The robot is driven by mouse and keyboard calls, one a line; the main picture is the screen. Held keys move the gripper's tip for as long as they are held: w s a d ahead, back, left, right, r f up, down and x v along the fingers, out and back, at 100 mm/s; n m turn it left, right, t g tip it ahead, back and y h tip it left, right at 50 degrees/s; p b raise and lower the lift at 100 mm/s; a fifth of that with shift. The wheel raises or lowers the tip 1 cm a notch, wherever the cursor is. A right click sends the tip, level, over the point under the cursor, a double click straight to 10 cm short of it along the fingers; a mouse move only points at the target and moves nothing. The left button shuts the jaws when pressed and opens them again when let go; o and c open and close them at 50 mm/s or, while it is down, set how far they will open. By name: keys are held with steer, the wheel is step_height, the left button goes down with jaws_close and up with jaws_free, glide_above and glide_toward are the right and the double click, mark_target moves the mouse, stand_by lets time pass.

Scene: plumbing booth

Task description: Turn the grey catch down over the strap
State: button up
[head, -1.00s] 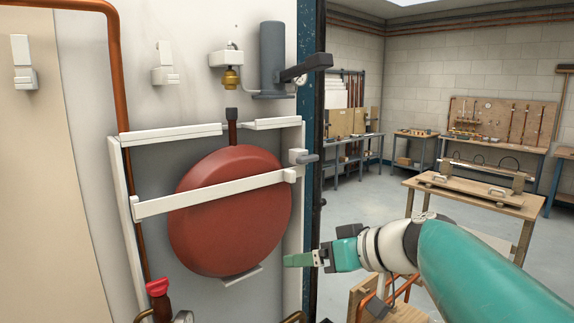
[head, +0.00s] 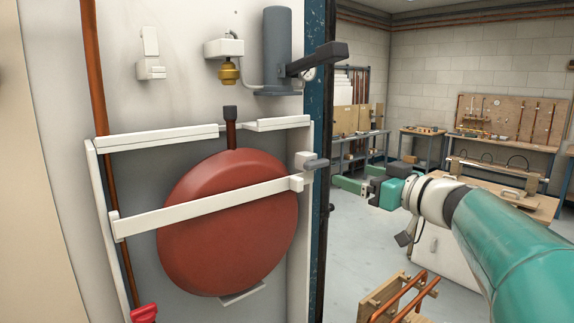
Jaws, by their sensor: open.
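A red round vessel (head: 225,245) sits in a white-framed recess. A white strap (head: 190,215) runs across its front, rising to the right. The grey catch (head: 317,164) is a short lever on a white block (head: 302,160) at the right side of the frame. It sticks out roughly level to the right, just above the strap's right end, and does not lie over the strap. My gripper (head: 344,184) is to the right of the catch and slightly lower, apart from it in the picture. It is open, with nothing seen in it; its fingertips show small.
A grey cylinder with a dark arm (head: 318,58) juts out above the catch. A blue post (head: 315,115) edges the panel's right side. Copper pipes on a wooden stand (head: 400,298) are low on the right. Open floor lies beyond.

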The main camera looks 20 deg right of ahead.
mark_target(320, 165)
steer(key=x, duration=1.1)
steer(key=shift+f, duration=0.1)
steer(key=c, duration=1)
